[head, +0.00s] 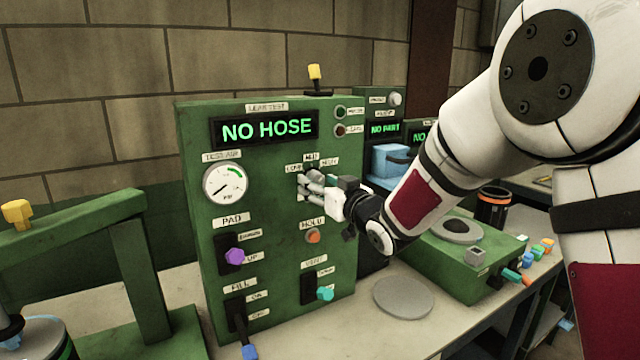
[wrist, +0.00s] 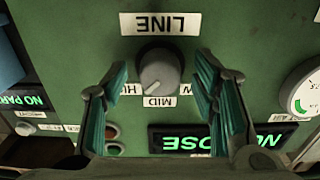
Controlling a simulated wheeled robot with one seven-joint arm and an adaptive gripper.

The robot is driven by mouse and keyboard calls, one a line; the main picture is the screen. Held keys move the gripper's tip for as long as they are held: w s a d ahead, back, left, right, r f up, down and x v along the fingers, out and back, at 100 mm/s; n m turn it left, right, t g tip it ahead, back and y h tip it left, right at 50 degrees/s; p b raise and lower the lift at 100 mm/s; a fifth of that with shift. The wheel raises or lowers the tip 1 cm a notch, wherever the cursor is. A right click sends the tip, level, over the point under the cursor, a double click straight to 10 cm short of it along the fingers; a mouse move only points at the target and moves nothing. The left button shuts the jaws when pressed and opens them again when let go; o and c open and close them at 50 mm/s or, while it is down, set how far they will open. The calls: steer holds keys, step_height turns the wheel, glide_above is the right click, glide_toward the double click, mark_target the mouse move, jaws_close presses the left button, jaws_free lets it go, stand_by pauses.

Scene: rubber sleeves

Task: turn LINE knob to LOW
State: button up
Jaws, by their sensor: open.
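The LINE knob (wrist: 160,70) is a round grey dial on the green panel (head: 265,180). The wrist view shows it upside down, with the LINE label (wrist: 161,23) above it and the MID label (wrist: 158,101) below. A partly hidden label starting with H is at its left, and one ending in W is at its right. My gripper (wrist: 160,75) is open, one teal-padded finger on each side of the knob, with visible gaps. In the head view my gripper (head: 315,186) covers the knob.
The panel has a NO HOSE display (head: 266,129), a gauge (head: 226,184), a purple PAD knob (head: 235,256), an orange HOLD button (head: 313,236) and a teal knob (head: 325,293). A grey disc (head: 403,297) lies on the bench in front.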

steer(key=shift+w+a, duration=0.1)
steer(key=c, duration=1.2)
steer(key=shift+o, duration=0.2)
